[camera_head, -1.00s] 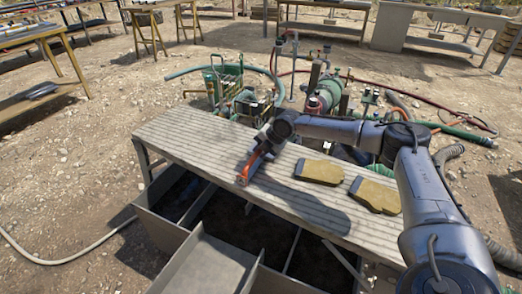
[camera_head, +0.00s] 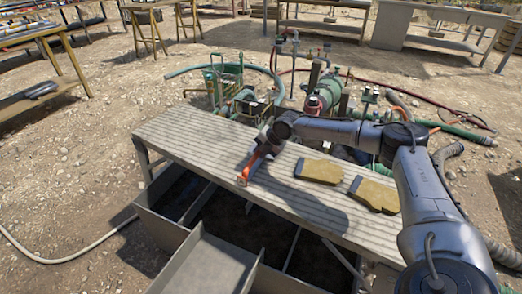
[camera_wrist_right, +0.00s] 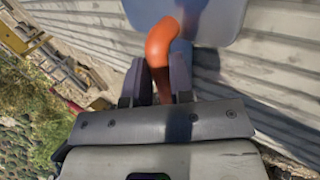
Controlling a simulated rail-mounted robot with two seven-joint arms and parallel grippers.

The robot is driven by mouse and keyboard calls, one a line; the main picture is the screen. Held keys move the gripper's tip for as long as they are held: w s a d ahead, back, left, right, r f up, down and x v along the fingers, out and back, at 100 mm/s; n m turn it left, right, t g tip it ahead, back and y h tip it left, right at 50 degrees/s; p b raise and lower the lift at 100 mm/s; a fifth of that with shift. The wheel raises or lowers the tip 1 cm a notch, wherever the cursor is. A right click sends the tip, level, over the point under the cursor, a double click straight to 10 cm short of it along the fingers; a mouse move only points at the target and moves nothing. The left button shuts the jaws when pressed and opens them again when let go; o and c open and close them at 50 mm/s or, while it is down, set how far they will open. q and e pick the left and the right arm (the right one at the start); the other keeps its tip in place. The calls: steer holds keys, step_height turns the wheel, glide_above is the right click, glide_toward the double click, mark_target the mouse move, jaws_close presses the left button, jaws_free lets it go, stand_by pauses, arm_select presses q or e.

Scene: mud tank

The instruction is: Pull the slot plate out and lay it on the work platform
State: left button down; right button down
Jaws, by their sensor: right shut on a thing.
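My right gripper (camera_head: 247,172) is low over the front part of the ribbed grey work platform (camera_head: 190,133). In the right wrist view its two dark fingers (camera_wrist_right: 160,82) are shut on an orange handle (camera_wrist_right: 163,42). The handle meets a smooth blue-grey plate (camera_wrist_right: 190,12), which looks like the slot plate; only part of it shows at the top of that view. In the head view the plate cannot be made out. Whether it touches the platform is unclear. My left gripper is not in view.
Two tan gloves (camera_head: 318,171) (camera_head: 374,194) lie on the platform, right of the gripper. The open mud tank, with grey divider walls (camera_head: 215,262), lies in front. Green pumps and hoses (camera_head: 325,92) stand behind. The platform's left end is clear.

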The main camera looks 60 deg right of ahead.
steer(key=shift+r, duration=0.1)
steer(key=c, duration=1)
jaws_free()
steer(key=shift+w, duration=0.1)
steer(key=shift+o, duration=0.4)
steer(key=shift+f, duration=0.25)
steer(key=shift+s+r, duration=0.35)
steer(key=shift+r, duration=0.15)
steer(key=p+v, duration=0.6)
steer(key=v, duration=0.7)
steer(key=shift+p, duration=0.4)
steer(key=shift+w, duration=0.1)
